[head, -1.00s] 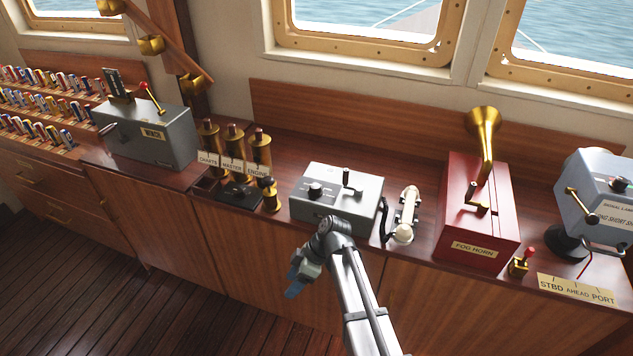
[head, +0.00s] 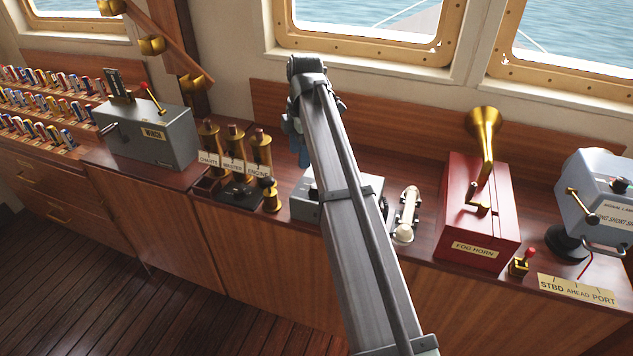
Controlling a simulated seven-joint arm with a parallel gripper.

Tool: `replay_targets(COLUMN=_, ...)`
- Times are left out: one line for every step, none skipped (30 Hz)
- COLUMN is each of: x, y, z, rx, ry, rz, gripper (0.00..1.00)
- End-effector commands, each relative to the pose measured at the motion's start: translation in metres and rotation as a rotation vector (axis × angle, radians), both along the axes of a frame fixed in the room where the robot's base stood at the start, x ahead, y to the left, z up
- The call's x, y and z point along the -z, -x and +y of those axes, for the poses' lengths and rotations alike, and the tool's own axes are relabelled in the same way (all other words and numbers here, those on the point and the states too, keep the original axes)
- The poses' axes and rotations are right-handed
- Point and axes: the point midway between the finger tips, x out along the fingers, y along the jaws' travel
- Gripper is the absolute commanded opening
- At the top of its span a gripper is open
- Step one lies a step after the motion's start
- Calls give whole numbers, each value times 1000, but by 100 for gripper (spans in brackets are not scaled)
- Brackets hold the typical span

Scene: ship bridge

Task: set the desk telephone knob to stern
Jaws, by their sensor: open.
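The desk telephone is a grey box (head: 303,207) on the wooden counter. My arm crosses in front of it, so only its left and right parts show. Its knob and the markings around it are hidden or too covered to read. The pale handset (head: 408,215) lies just right of the box. My gripper (head: 302,156) is raised over the back of the counter, above and behind the telephone in the picture. Its blue fingers point down and are partly hidden by my wrist. It is open and holds nothing that I can see.
Brass voice pipes (head: 260,152) and a small black key device (head: 240,193) stand left of the telephone. A red fog horn box (head: 470,215) with a brass horn stands to the right. A grey box (head: 150,138) is farther left, a signal lamp (head: 600,195) far right.

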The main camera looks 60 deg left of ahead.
Motion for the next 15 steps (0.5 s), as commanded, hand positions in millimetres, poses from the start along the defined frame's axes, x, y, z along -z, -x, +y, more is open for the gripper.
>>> replay_targets(x=-11, y=-18, z=-1, rx=25, ry=4, rz=-32, gripper=61)
replay_targets(x=-15, y=-24, z=-2, rx=36, ry=6, rz=-46, gripper=61)
replay_targets(x=-19, y=-32, z=-4, rx=48, ry=9, rz=-62, gripper=61)
replay_targets(x=-21, y=-36, z=-5, rx=54, ry=11, rz=-70, gripper=61)
replay_targets(x=-22, y=-39, z=-6, rx=59, ry=12, rz=-77, gripper=61)
replay_targets(x=-22, y=-41, z=-6, rx=64, ry=13, rz=-83, gripper=61)
replay_targets(x=-20, y=-42, z=-7, rx=65, ry=14, rz=-85, gripper=61)
replay_targets(x=-18, y=-43, z=-7, rx=66, ry=15, rz=-86, gripper=61)
replay_targets(x=-15, y=-43, z=-8, rx=66, ry=16, rz=-86, gripper=61)
replay_targets(x=-11, y=-42, z=-8, rx=66, ry=16, rz=-85, gripper=61)
replay_targets(x=-8, y=-42, z=-8, rx=66, ry=16, rz=-85, gripper=61)
replay_targets(x=-2, y=-42, z=-8, rx=65, ry=15, rz=-85, gripper=61)
replay_targets(x=3, y=-42, z=-8, rx=65, ry=15, rz=-84, gripper=61)
replay_targets(x=8, y=-42, z=-8, rx=65, ry=15, rz=-84, gripper=61)
replay_targets(x=16, y=-42, z=-8, rx=65, ry=15, rz=-84, gripper=61)
